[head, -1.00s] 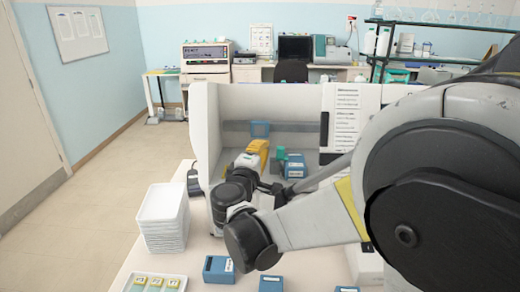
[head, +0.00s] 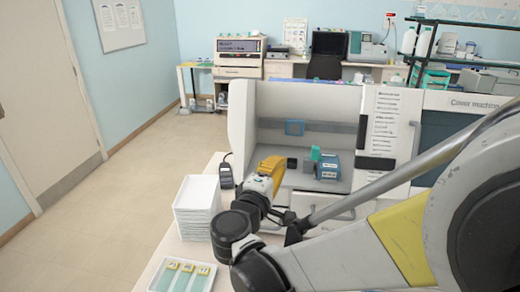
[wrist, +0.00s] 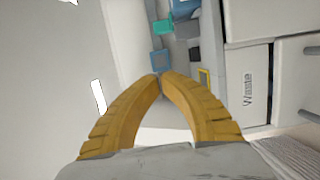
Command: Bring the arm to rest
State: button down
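My gripper (head: 276,162) shows as yellow fingers in the head view, in front of the white machine's open bay (head: 345,108). In the wrist view, the two curved yellow fingers of my gripper (wrist: 160,76) meet at their tips, with nothing seen between them. My arm (head: 410,240) reaches from the lower right across the front of the machine, bent at a dark joint low in the middle.
A blue box (head: 327,172) and a teal item (head: 315,153) lie in the bay, right of my gripper. A stack of white trays (head: 198,208) and a tray with slides (head: 183,276) stand on the bench at left. Open floor lies further left.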

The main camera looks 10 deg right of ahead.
jog(key=s+d+f+m+g+y+b, duration=0.2)
jog(key=s+d+f+m+g+y, duration=0.1)
jog(key=s+d+f+m+g, duration=0.45)
jog(key=s+a+f+m+y, duration=0.1)
jog(key=s+f+m+y, duration=0.1)
jog(key=s, duration=0.5)
jog(key=s+a+f+m+y+b, duration=0.1)
jog(key=s+a+f+m+y, duration=0.1)
jog(key=s, duration=0.5)
jog(key=f+y, duration=0.1)
jog(key=y, duration=0.1)
jog(key=shift+f+y, duration=0.25)
jog(key=shift+y, duration=0.05)
jog(key=shift+g, duration=0.35)
